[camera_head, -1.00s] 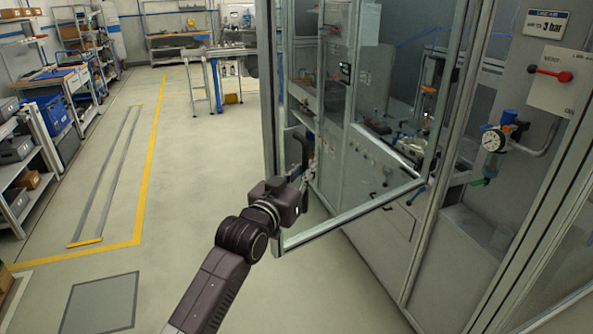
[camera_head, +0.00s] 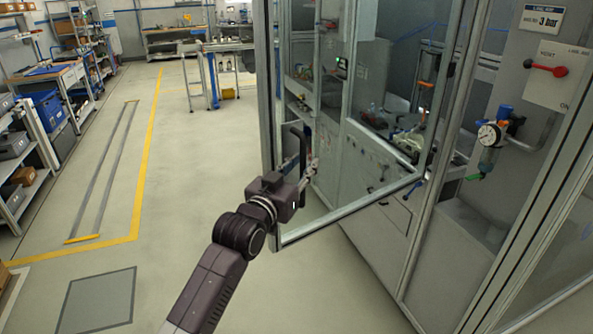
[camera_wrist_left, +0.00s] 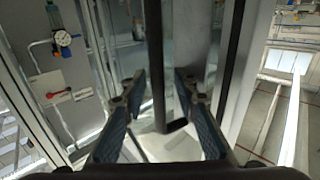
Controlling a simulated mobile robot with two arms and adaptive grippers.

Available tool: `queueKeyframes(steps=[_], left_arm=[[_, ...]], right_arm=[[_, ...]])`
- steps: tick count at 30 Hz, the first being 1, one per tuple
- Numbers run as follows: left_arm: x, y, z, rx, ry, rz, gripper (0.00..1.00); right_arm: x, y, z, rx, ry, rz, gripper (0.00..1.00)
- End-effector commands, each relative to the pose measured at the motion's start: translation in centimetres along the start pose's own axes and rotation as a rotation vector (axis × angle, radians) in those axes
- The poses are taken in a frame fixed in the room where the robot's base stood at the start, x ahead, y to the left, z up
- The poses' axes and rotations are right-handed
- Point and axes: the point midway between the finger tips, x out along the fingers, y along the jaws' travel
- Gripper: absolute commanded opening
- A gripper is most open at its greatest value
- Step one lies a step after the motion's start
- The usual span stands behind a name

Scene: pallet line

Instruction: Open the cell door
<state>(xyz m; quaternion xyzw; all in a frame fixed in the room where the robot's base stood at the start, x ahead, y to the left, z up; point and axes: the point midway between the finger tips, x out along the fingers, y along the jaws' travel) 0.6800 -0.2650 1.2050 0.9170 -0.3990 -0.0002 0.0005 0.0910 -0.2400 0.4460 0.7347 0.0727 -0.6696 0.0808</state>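The cell door (camera_head: 350,209), a glazed panel in a grey metal frame, stands ajar, swung out from the cell. Its black bar handle (camera_head: 302,148) is upright near the door's free edge. My left gripper (camera_head: 308,172) is at the lower part of this handle. In the left wrist view the handle (camera_wrist_left: 157,70) runs between the two fingers of the left gripper (camera_wrist_left: 160,88), with a visible gap on each side. The fingers are apart, around the bar and not closed on it. My right gripper is not in view.
The cell's right wall carries a pressure gauge (camera_head: 488,134) and a red lever (camera_head: 546,68). Shelves (camera_head: 22,165) stand along the left. A workbench (camera_head: 218,62) stands at the back. The floor left of the door is clear, with yellow markings (camera_head: 146,165).

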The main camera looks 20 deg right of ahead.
Motion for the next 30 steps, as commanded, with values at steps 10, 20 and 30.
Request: queueKeyframes(steps=[10,20,30], left_arm=[[-3.6,-0.1,0.1,-0.002,0.0,-0.002,0.28],[-8.9,-0.2,0.1,0.001,0.0,-0.003,0.28],[-11.9,-0.2,0.0,0.0,0.0,-0.002,0.28]], right_arm=[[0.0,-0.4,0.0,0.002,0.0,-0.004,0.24],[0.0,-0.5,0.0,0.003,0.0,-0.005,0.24],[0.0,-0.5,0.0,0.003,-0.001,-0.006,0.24]])
